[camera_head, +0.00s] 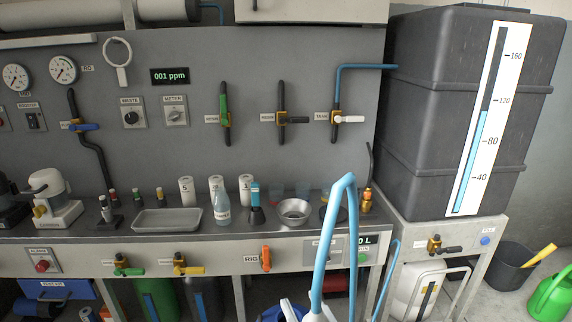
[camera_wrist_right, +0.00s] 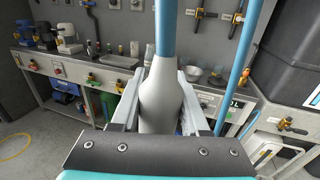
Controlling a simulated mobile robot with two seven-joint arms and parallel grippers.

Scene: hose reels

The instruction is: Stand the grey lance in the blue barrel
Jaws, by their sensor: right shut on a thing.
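The grey lance (camera_wrist_right: 160,104) shows in the wrist view as a pale grey, bottle-shaped body, upright between the jaws of my right gripper (camera_wrist_right: 160,78). The gripper is shut on it. A blue hose (camera_wrist_right: 166,30) rises from its top. In the head view the hose (camera_head: 320,252) loops up and back down; only the top of my right gripper (camera_head: 317,316) shows at the bottom edge. A blue rim (camera_head: 270,314), likely the blue barrel, is just left of that gripper, mostly cut off by the frame. The lance's lower end is hidden. My left gripper is not in view.
A bench (camera_head: 200,240) with bottles, a tray (camera_head: 167,220) and a steel bowl (camera_head: 293,212) runs along the wall ahead. A large dark tank (camera_head: 430,110) stands at right. A dark bucket (camera_head: 508,268) and a green can (camera_head: 552,297) are on the floor at far right.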

